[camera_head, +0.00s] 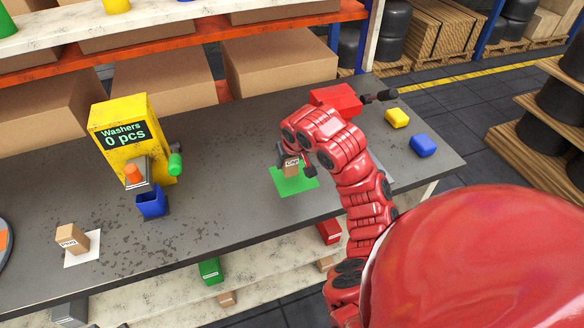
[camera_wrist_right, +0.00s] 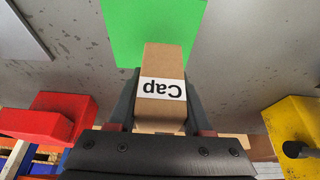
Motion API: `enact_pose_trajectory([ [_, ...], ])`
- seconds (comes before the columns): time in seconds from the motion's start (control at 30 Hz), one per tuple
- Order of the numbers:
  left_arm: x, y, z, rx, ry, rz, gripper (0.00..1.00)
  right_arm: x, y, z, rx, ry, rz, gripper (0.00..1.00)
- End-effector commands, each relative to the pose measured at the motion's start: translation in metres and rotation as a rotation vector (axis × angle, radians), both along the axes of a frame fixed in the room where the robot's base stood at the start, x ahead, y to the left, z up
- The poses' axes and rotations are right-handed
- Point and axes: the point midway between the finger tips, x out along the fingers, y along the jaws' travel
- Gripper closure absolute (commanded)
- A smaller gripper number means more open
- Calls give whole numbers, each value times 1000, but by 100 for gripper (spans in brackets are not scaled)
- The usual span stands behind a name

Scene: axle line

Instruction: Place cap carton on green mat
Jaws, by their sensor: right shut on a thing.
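My right gripper (camera_head: 290,160) is shut on the cap carton (camera_head: 291,168), a small brown box with a white "Cap" label. The carton also shows between the two fingers in the right wrist view (camera_wrist_right: 161,110). The green mat (camera_head: 300,184) lies flat on the grey table, and the carton is over it in the head view. In the right wrist view the green mat (camera_wrist_right: 150,25) lies behind the carton's end. I cannot tell whether the carton touches the mat. My left gripper is not in view.
A yellow washer dispenser (camera_head: 110,140) with a blue bin (camera_head: 151,202) stands left. A second labelled carton (camera_head: 71,238) is on a white mat (camera_head: 84,255). A red device (camera_head: 337,98) is behind my arm; yellow (camera_head: 397,118) and blue (camera_head: 423,146) blocks lie right. Table between dispenser and mat is clear.

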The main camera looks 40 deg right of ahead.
Motion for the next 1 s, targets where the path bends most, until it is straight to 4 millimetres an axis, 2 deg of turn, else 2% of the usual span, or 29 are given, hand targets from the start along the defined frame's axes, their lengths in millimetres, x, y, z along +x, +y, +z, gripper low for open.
enact_pose_trajectory([
  [0.23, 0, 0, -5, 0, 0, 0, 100, 8, -19, -3, 2, 0, 0, 100],
  [0.33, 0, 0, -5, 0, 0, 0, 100, 6, -18, -20, 2, 2, 1, 100],
  [0.47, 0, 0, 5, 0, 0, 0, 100, 6, -18, -35, 0, 5, 2, 100],
  [0.87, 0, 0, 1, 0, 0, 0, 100, 7, -18, -41, 0, -1, 1, 100],
  [0.9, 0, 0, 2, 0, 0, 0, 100, 7, -18, -40, 0, -1, 1, 43],
  [1.0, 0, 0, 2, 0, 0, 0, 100, 7, -18, -40, 0, -1, 1, 25],
])
